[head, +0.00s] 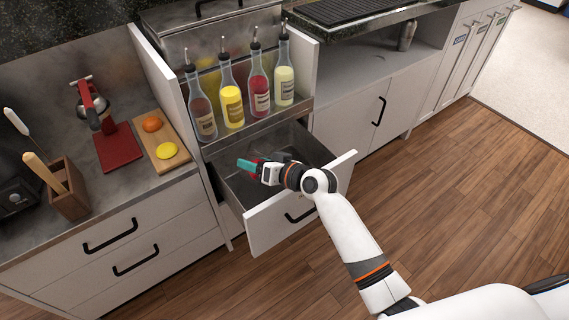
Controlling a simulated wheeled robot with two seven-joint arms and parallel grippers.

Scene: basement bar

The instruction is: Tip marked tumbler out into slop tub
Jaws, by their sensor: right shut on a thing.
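My right gripper (259,170) is above the open drawer (276,226) and shut on a small teal thing (246,164). The teal thing appears to be the tumbler, held tilted well over, near level. Its mark and mouth cannot be made out, and my gripper hides part of it. A bit of red shows beside the fingers. The drawer has a grey metal-looking tub (240,188) inside, below the gripper. Whether anything lies in it is too dark to tell. My left gripper is not in view.
Several pour-spout bottles (232,105) stand on a ledge just behind the drawer. A cutting board (160,140) with fruit, a red juicer stand (118,147) and a wooden utensil holder (68,192) are on the left counter. The floor at right is clear.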

